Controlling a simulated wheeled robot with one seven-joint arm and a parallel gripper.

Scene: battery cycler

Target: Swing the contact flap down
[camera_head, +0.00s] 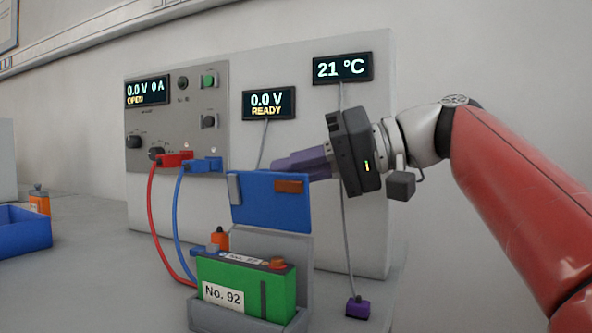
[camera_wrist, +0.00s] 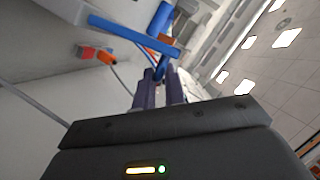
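The contact flap (camera_head: 264,204) is a blue panel with a grey block at its left edge and a brown-red block near its upper right. It stands raised, tilted, above a green battery (camera_head: 234,285) labelled No. 92. My gripper (camera_head: 280,166) has purple fingers and reaches in from the right, its fingertips just behind the flap's top edge. In the wrist view the flap (camera_wrist: 130,37) shows nearly edge-on as a blue bar beyond the fingertips (camera_wrist: 160,78). A narrow gap shows between the fingers, with something blue in it. Whether they touch the flap is unclear.
The battery sits in a grey cradle (camera_head: 240,322). Red (camera_head: 155,215) and blue (camera_head: 178,215) leads hang from the cycler panel (camera_head: 215,125). A purple block (camera_head: 358,308) lies at the right on a cable. A blue bin (camera_head: 25,232) stands far left. Displays hang on the back board.

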